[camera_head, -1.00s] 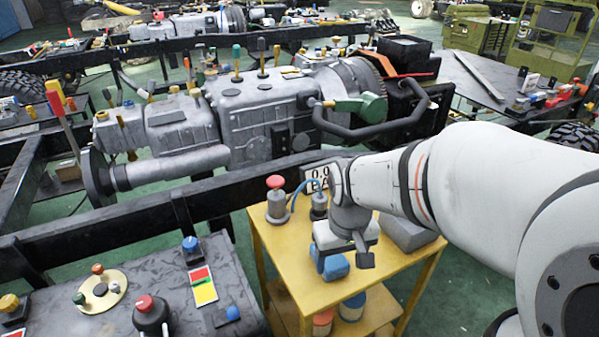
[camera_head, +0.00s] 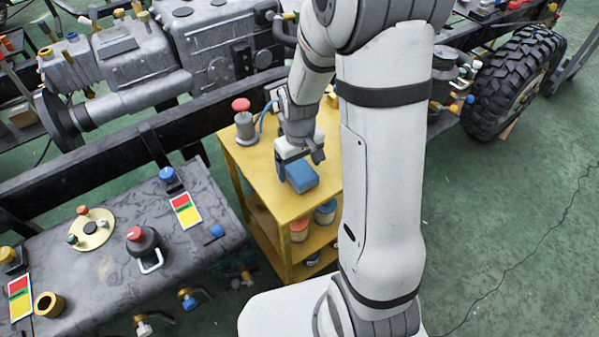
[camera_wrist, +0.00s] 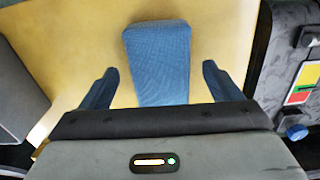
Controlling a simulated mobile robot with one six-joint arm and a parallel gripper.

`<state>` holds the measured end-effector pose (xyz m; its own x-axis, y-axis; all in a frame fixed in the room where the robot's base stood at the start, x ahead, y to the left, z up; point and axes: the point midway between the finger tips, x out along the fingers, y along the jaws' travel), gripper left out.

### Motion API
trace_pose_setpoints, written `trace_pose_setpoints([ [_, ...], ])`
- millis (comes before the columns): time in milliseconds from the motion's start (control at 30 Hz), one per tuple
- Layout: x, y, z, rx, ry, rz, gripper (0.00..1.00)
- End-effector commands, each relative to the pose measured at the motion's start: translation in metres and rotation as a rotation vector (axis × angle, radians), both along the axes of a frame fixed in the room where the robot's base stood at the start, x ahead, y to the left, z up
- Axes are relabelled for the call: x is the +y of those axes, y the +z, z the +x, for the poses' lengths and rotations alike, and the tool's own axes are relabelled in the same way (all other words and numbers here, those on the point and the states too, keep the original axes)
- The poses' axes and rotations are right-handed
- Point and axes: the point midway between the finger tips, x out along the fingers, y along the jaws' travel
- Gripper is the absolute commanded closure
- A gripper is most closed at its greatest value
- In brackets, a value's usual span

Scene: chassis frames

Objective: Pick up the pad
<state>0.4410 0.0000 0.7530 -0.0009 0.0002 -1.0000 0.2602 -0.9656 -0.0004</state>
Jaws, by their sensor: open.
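The pad is a blue block (camera_head: 301,175) with a textured top, lying on the yellow table. In the wrist view the pad (camera_wrist: 157,62) runs up between the two blue fingers, with yellow surface showing on both sides of it. My gripper (camera_head: 298,158) is over the table right at the pad. In the wrist view my gripper (camera_wrist: 160,85) is open, one finger on each side of the pad and apart from it. The head view does not show the fingertips clearly.
The yellow table (camera_head: 248,163) carries a red-topped device (camera_head: 243,120) at its back left. A grey block (camera_wrist: 20,92) lies at the left in the wrist view. A dark bench (camera_head: 110,265) with knobs stands to the left. Cans (camera_head: 325,212) stand on the lower shelf.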

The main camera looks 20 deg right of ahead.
Motion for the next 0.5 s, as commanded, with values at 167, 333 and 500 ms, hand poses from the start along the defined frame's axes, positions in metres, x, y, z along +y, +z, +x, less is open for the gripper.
trace_pose_setpoints([
  [167, 0.0002, -0.0145, 0.0, 0.0, 0.0, 0.0, 0.15],
  [333, 0.0001, -0.0144, 0.0003, -0.001, -0.001, 0.0, 0.15],
  [500, -0.0001, -0.0143, 0.0002, -0.001, -0.001, 0.0, 0.26],
])
